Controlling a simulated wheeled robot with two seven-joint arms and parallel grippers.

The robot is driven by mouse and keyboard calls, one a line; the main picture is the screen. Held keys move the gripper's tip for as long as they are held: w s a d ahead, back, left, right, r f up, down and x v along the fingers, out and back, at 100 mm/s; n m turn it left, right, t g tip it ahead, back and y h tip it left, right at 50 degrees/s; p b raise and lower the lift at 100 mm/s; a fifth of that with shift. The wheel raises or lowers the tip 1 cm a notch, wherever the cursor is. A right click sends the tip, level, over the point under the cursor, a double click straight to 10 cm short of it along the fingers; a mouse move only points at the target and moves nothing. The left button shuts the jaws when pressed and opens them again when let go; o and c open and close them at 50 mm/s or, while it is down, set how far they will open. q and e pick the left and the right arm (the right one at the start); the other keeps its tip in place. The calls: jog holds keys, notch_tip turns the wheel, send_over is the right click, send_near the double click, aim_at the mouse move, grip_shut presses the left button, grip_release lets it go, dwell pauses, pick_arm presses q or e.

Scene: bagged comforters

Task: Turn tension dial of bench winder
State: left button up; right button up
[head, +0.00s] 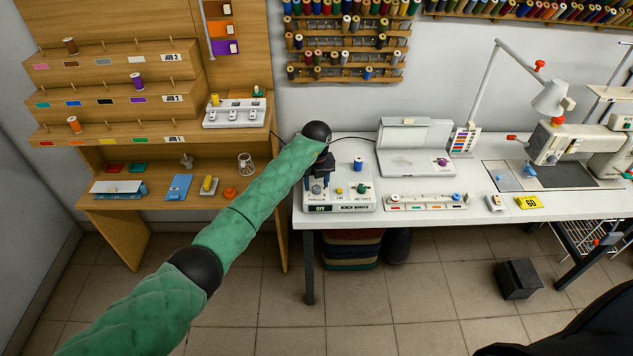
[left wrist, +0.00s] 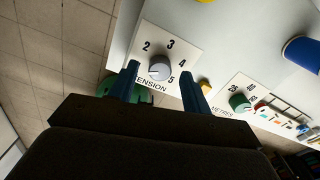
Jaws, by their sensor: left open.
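The bench winder (head: 340,203) is a white box at the left end of the white table, with a small lit display at its front left. My left gripper (head: 318,184) reaches down over the left part of the winder. In the left wrist view my left gripper (left wrist: 162,84) is open, with one blue finger on each side of the dial. I cannot tell whether the fingers touch it. My right gripper is not in view.
A green metres dial (left wrist: 239,103) and a blue spool (head: 358,164) sit right of the tension dial. A tray of small spools (head: 425,206) lies further right, then a sewing machine (head: 560,140). Wooden spool shelves (head: 120,95) stand at the left.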

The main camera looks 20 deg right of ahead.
pick_arm(q)
jog(key=shift+f, duration=0.6)
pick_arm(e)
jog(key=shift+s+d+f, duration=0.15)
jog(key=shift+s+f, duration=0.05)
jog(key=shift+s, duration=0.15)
pick_arm(q)
jog(key=c, duration=0.9)
jog(key=shift+c, duration=0.4)
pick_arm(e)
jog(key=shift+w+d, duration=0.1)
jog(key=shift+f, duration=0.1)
